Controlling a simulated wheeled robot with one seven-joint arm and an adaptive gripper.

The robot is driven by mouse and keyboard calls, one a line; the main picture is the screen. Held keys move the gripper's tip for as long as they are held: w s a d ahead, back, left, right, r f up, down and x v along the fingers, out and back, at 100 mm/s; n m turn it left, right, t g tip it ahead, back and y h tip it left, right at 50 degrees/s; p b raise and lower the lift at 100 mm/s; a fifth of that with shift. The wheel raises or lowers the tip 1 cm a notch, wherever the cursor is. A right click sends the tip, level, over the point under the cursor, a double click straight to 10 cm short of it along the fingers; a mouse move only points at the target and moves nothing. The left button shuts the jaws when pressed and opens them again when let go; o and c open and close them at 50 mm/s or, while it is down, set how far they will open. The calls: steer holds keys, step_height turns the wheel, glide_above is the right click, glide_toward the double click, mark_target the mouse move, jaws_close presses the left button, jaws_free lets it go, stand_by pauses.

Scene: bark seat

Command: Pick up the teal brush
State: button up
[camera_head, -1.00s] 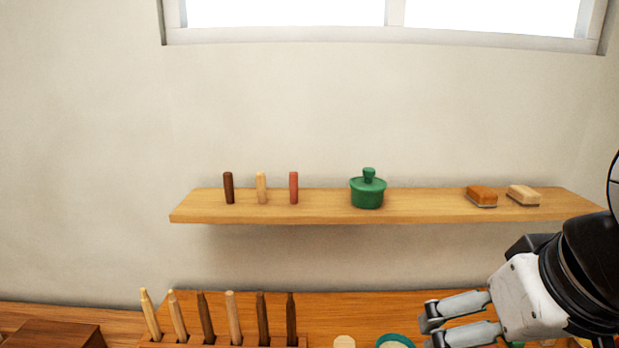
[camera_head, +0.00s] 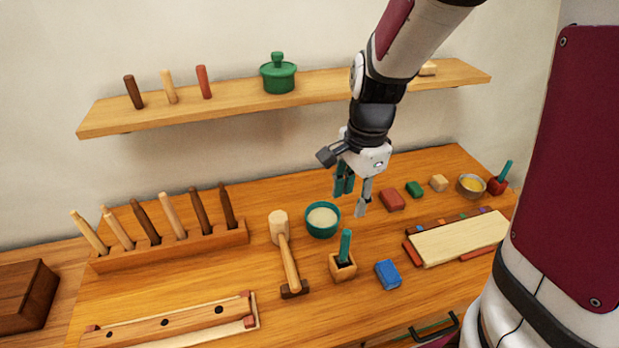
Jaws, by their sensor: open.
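A teal brush (camera_head: 345,246) stands handle up, nearly upright, in a small wooden block holder (camera_head: 343,270) on the workbench. What lies inside the holder is hidden. A second teal handle (camera_head: 505,170) stands in a dark red pot (camera_head: 496,187) at the far right of the bench. My gripper (camera_head: 351,200) points down above the bench, behind and above the teal brush. Its fingers are apart with nothing between them.
A teal bowl (camera_head: 322,234) with pale contents stands just left of the brush. A mallet (camera_head: 290,262) lies left of that, and a blue block (camera_head: 388,274) to the right. A tool rack (camera_head: 170,246) is at the left. A shelf (camera_head: 225,107) runs above the bench.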

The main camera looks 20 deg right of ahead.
mark_target(350, 231)
steer(key=f+m, duration=0.1)
steer(key=d+f+m, duration=0.1)
steer(key=f, duration=0.1)
steer(key=shift+w+g+h, duration=0.2)
steer(key=shift+g+h, duration=0.1)
step_height(350, 231, down, 8)
steer(key=shift+f+b, duration=0.1)
steer(key=shift+b, duration=0.3)
steer(key=shift+a+f, duration=0.2)
steer(key=shift+f, duration=1.15)
steer(key=shift+a+f, duration=0.2)
steer(key=shift+f, duration=1.15)
steer(key=shift+c, duration=0.2)
jaws_close()
